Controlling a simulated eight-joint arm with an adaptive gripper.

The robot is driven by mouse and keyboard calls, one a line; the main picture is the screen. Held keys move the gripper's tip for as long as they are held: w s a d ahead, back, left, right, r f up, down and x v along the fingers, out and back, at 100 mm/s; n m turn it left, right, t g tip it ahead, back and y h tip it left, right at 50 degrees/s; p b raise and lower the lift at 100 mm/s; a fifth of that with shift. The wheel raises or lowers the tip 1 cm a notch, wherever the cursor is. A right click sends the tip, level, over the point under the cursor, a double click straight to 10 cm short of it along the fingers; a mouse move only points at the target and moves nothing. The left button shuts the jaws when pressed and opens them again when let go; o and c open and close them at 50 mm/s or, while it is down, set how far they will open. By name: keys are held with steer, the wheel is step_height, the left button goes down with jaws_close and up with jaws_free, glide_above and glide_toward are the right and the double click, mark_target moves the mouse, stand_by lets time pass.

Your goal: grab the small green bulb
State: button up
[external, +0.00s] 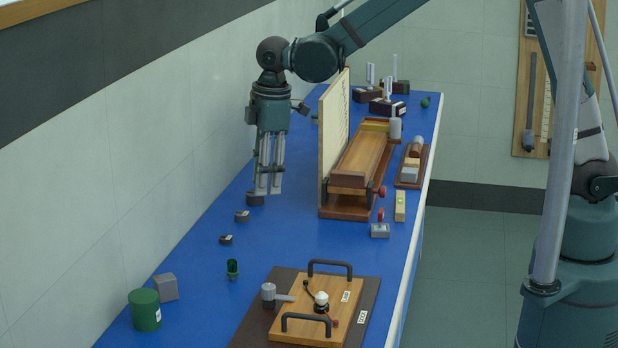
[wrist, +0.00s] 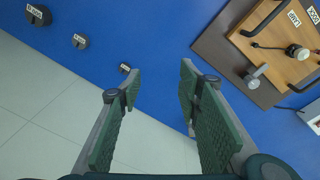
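A small green bulb (external: 232,266) with a pale base stands upright on the blue bench in the external view, left of the wooden board with handles. My gripper (external: 268,190) hangs pointing down, farther along the bench than the bulb and clearly above its height. In the wrist view the two green-padded fingers of my gripper (wrist: 160,80) are wide apart with nothing between them. I cannot make out the bulb in the wrist view; a finger may hide it.
A green can (external: 145,311) and a grey cube (external: 166,287) stand near the bulb. Several small dark labelled discs (external: 226,240) line the wall side. The handled board (external: 345,285) lies right. A tall upright panel (external: 334,130) stands beside my gripper. Bare blue bench surrounds the bulb.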

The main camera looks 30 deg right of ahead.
mark_target(230, 262)
steer(key=s+a+f+n, duration=0.1)
steer(key=s+a+f, duration=0.1)
steer(key=a+f, duration=0.1)
steer(key=s+a+f+n, duration=0.1)
steer(key=a+f, duration=0.2)
steer(key=a, duration=0.2)
steer(key=s+a+f+n, duration=0.1)
steer(key=s+a+f, duration=0.1)
steer(key=a+f, duration=0.1)
steer(key=shift+s+a+f+g+h, duration=0.1)
steer(key=shift+s+a+g+h, duration=0.1)
steer(key=shift+a, duration=0.2)
steer(key=shift+s+a+f+g+h, duration=0.1)
steer(key=shift+a+g+h, duration=0.1)
steer(key=shift+a, duration=0.2)
steer(key=shift+f, duration=1.3)
steer(key=shift+d+f, duration=0.15)
steer(key=shift+f, duration=1.15)
steer(key=shift+d+f, duration=0.1)
steer(key=shift+f, duration=1.2)
steer(key=c, duration=0.8)
